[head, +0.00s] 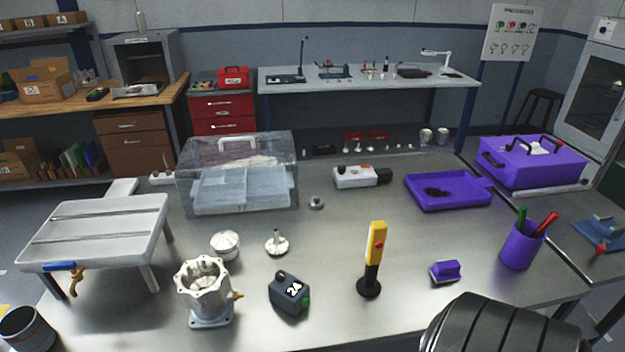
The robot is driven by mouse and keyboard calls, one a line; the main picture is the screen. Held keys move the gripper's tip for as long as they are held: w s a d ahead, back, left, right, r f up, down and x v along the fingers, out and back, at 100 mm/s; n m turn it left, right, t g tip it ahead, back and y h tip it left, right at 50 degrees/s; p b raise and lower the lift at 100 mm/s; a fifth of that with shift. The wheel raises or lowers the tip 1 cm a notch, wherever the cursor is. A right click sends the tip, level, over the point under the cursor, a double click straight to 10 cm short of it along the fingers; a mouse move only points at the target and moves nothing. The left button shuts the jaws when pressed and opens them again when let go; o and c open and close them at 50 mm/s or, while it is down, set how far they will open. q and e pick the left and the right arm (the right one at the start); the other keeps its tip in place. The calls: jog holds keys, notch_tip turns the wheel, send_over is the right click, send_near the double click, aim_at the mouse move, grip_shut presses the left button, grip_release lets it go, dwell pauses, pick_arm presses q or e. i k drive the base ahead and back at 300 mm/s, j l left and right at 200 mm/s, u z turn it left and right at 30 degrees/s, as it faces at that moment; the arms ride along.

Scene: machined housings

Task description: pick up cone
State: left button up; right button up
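The piece that looks most like a cone is a small silver metal part (277,245) on the metal table, with a round flared base and a thin stem pointing up. It stands upright and apart from its neighbours. A domed silver cap (225,245) sits just left of it, and a machined metal housing (204,290) with a scalloped open top stands in front of the cap. Neither of my grippers shows in the head view. A dark ribbed shape at the bottom right may be part of my arm; I cannot tell.

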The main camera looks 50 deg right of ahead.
aim_at(276, 245)
jog(key=z, duration=1.25)
